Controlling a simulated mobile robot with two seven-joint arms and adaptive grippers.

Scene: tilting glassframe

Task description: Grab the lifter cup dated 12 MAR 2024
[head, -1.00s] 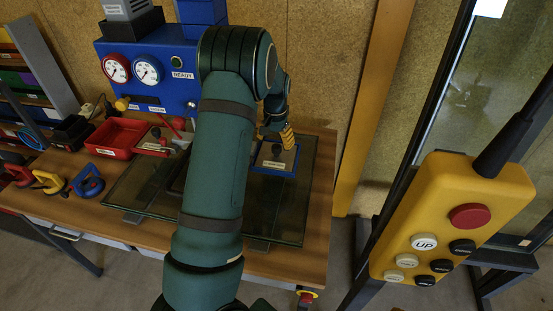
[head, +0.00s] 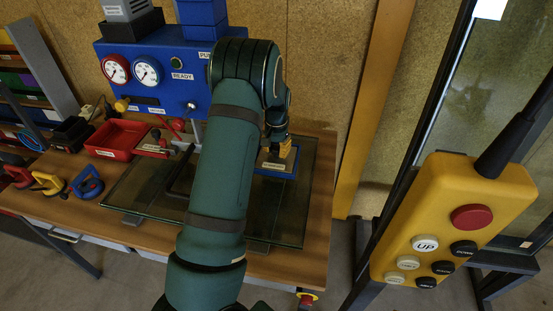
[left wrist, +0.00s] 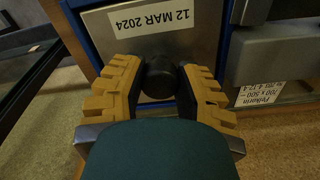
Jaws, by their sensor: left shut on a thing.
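The lifter cup dated 12 MAR 2024 shows in the left wrist view as a grey plate (left wrist: 205,45) with blue edges, a white date label and a black knob. In the head view it is the blue-edged plate (head: 277,168) on the right part of the glass. My left gripper (head: 281,148) is over it, its yellow fingers at the knob. In the left wrist view my left gripper (left wrist: 160,76) has one finger on each side of the knob and is shut on it. My right gripper is not in view.
A dark glass pane (head: 140,192) lies on the wooden table (head: 322,210). A red labelled plate (head: 153,146) with a knob and a red tray (head: 116,139) are at left. A blue gauge box (head: 140,92) stands behind. A yellow pendant (head: 450,220) hangs at right.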

